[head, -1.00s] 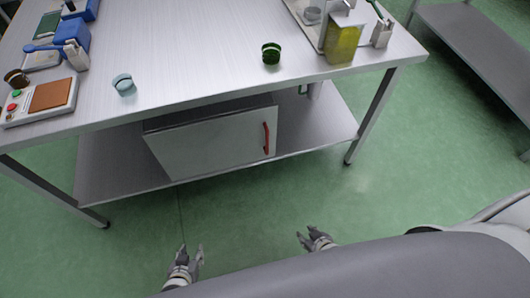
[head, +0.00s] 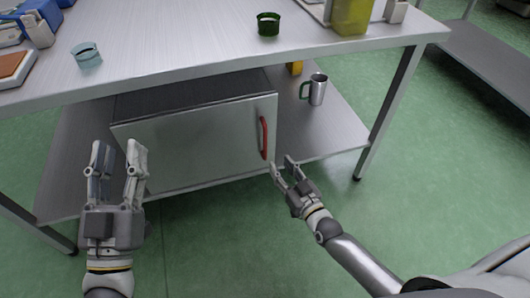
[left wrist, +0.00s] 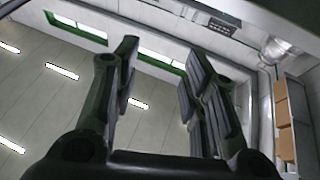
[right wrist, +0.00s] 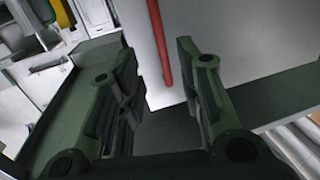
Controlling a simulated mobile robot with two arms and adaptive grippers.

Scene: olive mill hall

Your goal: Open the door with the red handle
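The door (head: 200,146) is the pale front of a metal cabinet on the lower shelf of the table, and it looks shut. Its upright red handle (head: 264,138) is near the door's right edge. My right gripper (head: 281,167) is open and empty, just below and right of the handle and apart from it. In the right wrist view the red handle (right wrist: 159,45) shows beyond and between the open fingers (right wrist: 155,75). My left gripper (head: 119,160) is open and empty, fingers up, in front of the door's left part. The left wrist view shows its fingers (left wrist: 160,75) against the ceiling.
The steel table top (head: 180,45) overhangs the cabinet. A metal mug (head: 318,90) with a green handle stands right of the cabinet on the lower shelf (head: 335,130). A table leg (head: 388,110) stands farther right. The green floor in front is clear.

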